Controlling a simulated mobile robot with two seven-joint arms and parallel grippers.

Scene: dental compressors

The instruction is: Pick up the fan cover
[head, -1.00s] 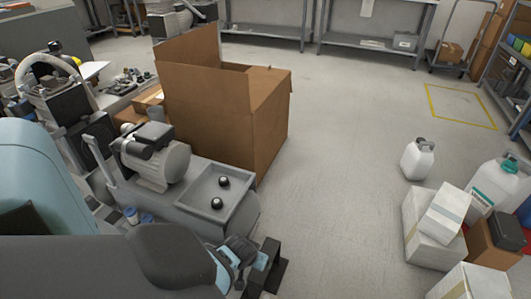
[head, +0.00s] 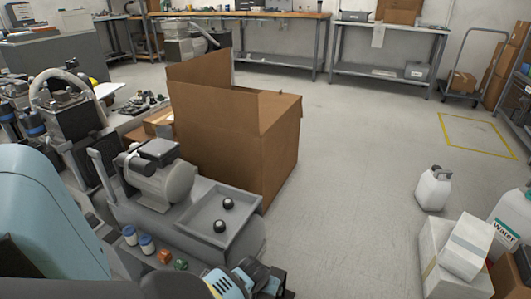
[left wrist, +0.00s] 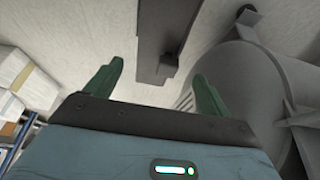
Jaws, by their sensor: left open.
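I cannot make out a separate fan cover with certainty. A grey motor (head: 165,187) with a rounded end sits on the compressor at left centre in the head view. Beside it is a shallow grey tray (head: 203,238) with two black round knobs. My left gripper (left wrist: 156,88) is open in the left wrist view, with its green fingers apart and nothing between them. Its hand shows only partly at the bottom of the head view. A dark grey bracket (left wrist: 163,35) lies beyond the fingers, and a grey tank (left wrist: 240,75) is at right. My right gripper is out of view.
A large open cardboard box (head: 235,140) stands behind the compressor. A white jug (head: 433,188) and white boxes (head: 440,250) stand at right. The floor between is clear.

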